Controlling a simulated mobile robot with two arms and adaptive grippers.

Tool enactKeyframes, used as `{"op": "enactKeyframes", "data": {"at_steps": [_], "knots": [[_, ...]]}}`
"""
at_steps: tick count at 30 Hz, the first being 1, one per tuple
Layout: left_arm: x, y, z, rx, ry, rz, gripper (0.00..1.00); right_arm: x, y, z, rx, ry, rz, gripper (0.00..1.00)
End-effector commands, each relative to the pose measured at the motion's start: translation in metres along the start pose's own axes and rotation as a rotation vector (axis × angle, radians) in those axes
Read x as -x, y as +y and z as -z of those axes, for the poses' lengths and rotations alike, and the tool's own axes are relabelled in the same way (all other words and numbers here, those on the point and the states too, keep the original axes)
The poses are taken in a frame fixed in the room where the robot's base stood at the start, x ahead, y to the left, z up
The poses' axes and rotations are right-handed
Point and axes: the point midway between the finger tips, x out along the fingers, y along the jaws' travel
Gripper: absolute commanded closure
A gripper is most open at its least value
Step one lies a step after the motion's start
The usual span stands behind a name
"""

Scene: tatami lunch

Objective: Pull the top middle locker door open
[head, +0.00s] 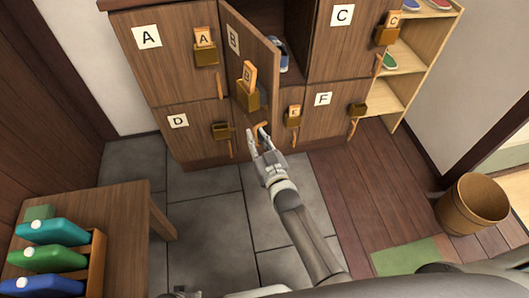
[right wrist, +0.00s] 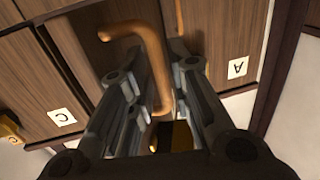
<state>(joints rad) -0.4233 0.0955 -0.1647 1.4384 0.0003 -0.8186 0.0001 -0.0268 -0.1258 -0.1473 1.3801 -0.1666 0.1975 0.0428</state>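The top middle locker door, marked B (head: 252,50), stands partly open, swung out from its left side. A dark compartment (head: 292,25) with a blue-grey shoe (head: 283,56) shows behind it. A brass padlock with a B tag (head: 248,95) is on the door. My right gripper (head: 261,146) is at the door's lower free edge by a bent wooden handle (head: 263,131). In the right wrist view the handle (right wrist: 157,65) runs between the two fingers of that gripper (right wrist: 152,85), which stand apart with a gap around it.
Lockers A (head: 165,60), C (head: 345,50), D (head: 185,140) and F (head: 335,110) are shut. An open shoe shelf (head: 408,60) stands at right, a wooden bucket (head: 472,205) below it. A bench (head: 120,205) with coloured cases is at lower left. Grey floor tiles (head: 205,220) are clear.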

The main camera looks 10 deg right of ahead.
Motion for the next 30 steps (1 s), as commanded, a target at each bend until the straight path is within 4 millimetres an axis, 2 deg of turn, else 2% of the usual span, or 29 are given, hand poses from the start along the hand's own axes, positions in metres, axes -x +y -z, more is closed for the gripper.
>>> {"op": "enactKeyframes", "data": {"at_steps": [12, 16, 21, 30], "knots": [[0.0, -0.001, 0.0, -0.001, 0.0, 0.002, 0.6, 0.075, 0.0, -0.001, 0.001, -0.003, 0.0, 0.81], [0.0, -0.001, 0.0, -0.002, 0.0, 0.002, 0.6, 0.093, 0.0, 0.0, 0.001, -0.001, 0.0, 0.81], [0.0, -0.001, 0.0, -0.002, 0.0, 0.002, 0.6, 0.106, 0.0, 0.0, 0.002, 0.001, 0.001, 0.81], [0.0, -0.001, 0.0, -0.002, 0.0, 0.002, 0.6, 0.109, 0.0, 0.001, 0.002, 0.001, 0.001, 0.81]]}}
